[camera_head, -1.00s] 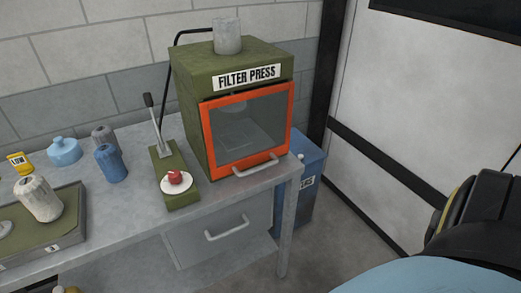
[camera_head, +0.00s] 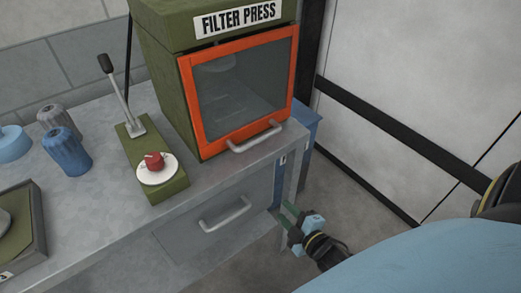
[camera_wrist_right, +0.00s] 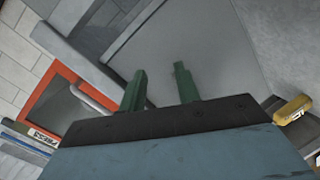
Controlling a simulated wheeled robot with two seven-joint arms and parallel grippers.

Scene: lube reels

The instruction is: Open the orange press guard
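The orange press guard (camera_head: 243,142) is a framed window on the front of the green filter press (camera_head: 158,68), and it looks closed. A grey bar handle (camera_head: 256,137) runs along its bottom edge. My right gripper (camera_head: 287,214) is below and to the right of that handle, beside the table's right end, apart from the guard. In the right wrist view its two green fingers (camera_wrist_right: 160,82) are spread with nothing between them. The guard (camera_wrist_right: 65,105) and its handle (camera_wrist_right: 92,102) show at left there, tilted. My left gripper is not in view.
A lever and red knob (camera_head: 154,161) on a green base stand left of the press. Blue (camera_head: 67,152) and grey containers stand farther left. A drawer handle (camera_head: 225,214) sticks out below the tabletop. A blue bin (camera_head: 308,135) stands behind the table's right end.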

